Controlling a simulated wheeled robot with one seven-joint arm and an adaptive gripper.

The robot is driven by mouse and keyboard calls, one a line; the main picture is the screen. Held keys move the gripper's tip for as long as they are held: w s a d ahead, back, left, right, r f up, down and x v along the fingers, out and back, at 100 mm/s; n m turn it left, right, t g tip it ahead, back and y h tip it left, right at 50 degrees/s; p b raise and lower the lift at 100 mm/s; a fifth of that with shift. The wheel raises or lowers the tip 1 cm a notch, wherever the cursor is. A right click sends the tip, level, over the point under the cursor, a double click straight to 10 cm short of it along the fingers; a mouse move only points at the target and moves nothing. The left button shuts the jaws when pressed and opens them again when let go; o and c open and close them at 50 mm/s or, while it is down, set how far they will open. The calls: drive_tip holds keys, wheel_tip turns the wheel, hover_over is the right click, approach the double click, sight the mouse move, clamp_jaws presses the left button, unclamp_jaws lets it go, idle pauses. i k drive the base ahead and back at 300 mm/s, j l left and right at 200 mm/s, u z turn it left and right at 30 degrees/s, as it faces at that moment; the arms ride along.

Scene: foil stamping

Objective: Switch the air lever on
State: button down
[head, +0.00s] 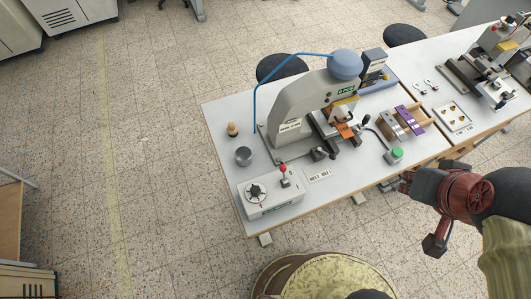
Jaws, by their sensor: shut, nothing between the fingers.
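A lever with a red knob (283,168) stands on top of a pale control box (272,209) at the near left corner of the table. The lever looks roughly upright; its on or off setting is too small to read. A round black-and-white dial (257,191) sits on the same box, left of the lever. My gripper (404,182) is at the table's near edge, well to the right of the lever and apart from it. It is shut and empty, and its fingers are small and dark in this view.
The stamping press (295,101) with its blue hose stands behind the box. A metal cup (243,156), a wooden peg (232,129) and a label plate (318,175) are near it. A green button (396,154) lies between my gripper and the press.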

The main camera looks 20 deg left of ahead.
sight(283, 167)
drive_tip(key=j+u, duration=0.2)
drive_tip(key=u, duration=0.25)
drive_tip(key=j+u, duration=0.2)
drive_tip(key=u, duration=0.25)
drive_tip(key=j+z, duration=0.15)
drive_tip(key=z, duration=0.15)
drive_tip(key=j+z, duration=0.1)
drive_tip(key=z, duration=0.25)
